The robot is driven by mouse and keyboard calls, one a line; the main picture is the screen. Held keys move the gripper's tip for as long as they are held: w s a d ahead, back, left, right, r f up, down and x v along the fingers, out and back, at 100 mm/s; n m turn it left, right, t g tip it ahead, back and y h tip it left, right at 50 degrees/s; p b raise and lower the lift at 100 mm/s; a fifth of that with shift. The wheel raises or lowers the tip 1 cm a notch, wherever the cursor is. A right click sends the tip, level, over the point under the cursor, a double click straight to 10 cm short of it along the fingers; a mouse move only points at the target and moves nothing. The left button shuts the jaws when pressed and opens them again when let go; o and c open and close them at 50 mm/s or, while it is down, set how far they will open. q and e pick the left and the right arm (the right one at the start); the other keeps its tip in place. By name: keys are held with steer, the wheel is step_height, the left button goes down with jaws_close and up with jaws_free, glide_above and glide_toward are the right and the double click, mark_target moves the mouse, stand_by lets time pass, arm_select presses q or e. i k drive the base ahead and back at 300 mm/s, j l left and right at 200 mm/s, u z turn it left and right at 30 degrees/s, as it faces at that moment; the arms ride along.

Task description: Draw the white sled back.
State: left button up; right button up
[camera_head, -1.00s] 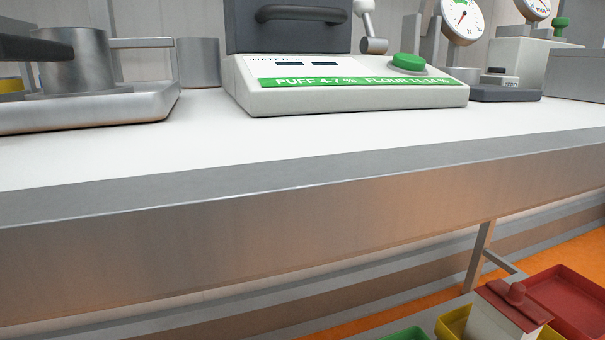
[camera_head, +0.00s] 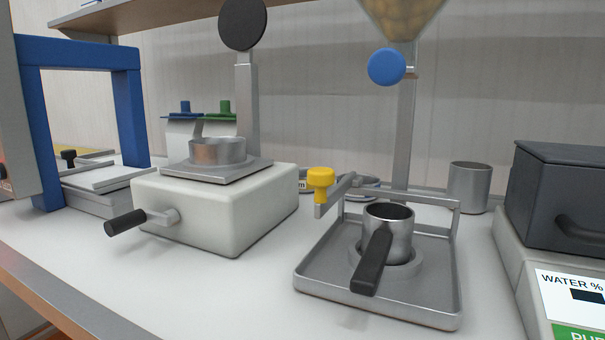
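A flat white plate (camera_head: 102,179), which looks like the white sled, lies at the left under a blue frame (camera_head: 134,120). It sits on a grey metal base (camera_head: 98,203). A small black knob (camera_head: 68,157) stands at its left end. The blue frame's near post and a grey panel hide part of that area, so I cannot tell how far in the plate sits. Neither of my grippers is in view.
Right of the frame stands a white box (camera_head: 215,212) with a metal cup and a black-handled crank (camera_head: 126,222) sticking out towards the frame. A metal tray (camera_head: 430,312) with a black-handled cup is mid-right. The bench front strip (camera_head: 200,290) is clear.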

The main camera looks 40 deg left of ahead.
mark_target(100, 179)
steer(key=u, duration=0.4)
steer(key=k+j+u, duration=0.1)
steer(key=u, duration=0.3)
steer(key=j+u, duration=0.15)
steer(key=u, duration=0.25)
steer(key=j+u, duration=0.1)
steer(key=u, duration=0.35)
steer(key=j+u, duration=0.15)
steer(key=u, duration=0.25)
steer(key=j+z, duration=0.15)
steer(key=z, duration=0.2)
steer(key=i+j+z, duration=0.15)
steer(key=z, duration=0.2)
steer(key=j+z, duration=0.2)
steer(key=z, duration=0.15)
